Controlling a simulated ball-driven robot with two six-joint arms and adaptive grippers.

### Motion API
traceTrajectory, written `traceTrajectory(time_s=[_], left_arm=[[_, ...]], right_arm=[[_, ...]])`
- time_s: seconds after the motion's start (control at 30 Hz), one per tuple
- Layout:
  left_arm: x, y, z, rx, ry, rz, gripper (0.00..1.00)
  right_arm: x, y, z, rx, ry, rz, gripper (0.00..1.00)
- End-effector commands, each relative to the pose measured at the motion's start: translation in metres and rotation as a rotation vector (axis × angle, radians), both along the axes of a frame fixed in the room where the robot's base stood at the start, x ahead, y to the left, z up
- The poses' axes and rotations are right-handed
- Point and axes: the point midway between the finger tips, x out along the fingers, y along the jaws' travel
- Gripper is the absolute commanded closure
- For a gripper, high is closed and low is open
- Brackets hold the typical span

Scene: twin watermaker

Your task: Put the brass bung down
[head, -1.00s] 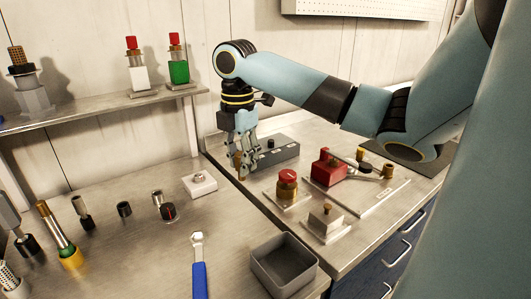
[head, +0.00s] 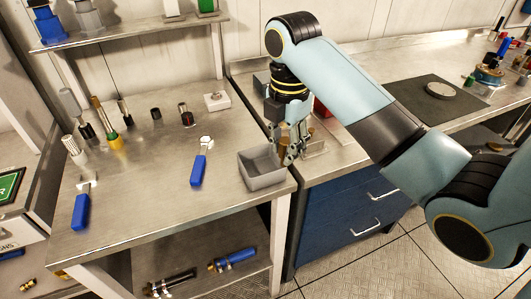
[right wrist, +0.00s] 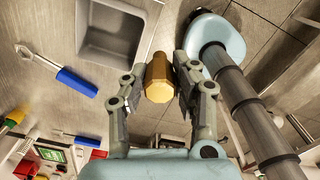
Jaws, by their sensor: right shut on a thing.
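The brass bung (right wrist: 158,80) is a golden, faceted plug between the fingers of my right gripper (right wrist: 158,78) in the right wrist view. My right gripper is shut on it. In the head view my right gripper (head: 289,158) points down just right of an open grey bin (head: 262,182), near the front edge of the benches; the bung is hard to make out there. The bin (right wrist: 115,35) also shows beyond the bung in the right wrist view, with the bung apart from it. My left gripper is not in view.
A blue-handled wrench (head: 199,165) lies left of the bin, with another blue-handled tool (head: 82,210) at the bench's left. Several plugs and fittings stand at the back left. Bare bench lies between the two tools. Blue drawers (head: 345,215) are below on the right.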

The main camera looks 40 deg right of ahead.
Motion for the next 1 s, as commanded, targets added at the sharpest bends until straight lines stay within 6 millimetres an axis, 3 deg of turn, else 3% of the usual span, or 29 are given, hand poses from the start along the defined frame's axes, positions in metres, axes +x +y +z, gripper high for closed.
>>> traceTrajectory(time_s=[0.2, 0.4, 0.53, 0.77, 1.0], left_arm=[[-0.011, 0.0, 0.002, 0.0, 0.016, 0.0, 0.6], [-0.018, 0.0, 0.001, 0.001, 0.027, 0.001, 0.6], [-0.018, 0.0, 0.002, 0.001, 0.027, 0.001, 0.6], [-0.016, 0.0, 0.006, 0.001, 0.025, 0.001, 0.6], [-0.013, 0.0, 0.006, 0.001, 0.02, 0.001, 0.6]], right_arm=[[0.053, 0.003, -0.03, 0.002, 0.002, 0.0, 1.0], [0.077, 0.003, -0.046, 0.001, 0.001, 0.001, 1.0], [0.08, 0.003, -0.054, 0.001, 0.003, 0.001, 1.0], [0.08, 0.003, -0.085, 0.001, 0.002, 0.0, 1.0], [0.08, 0.003, -0.088, 0.0, 0.0, 0.001, 1.0]])
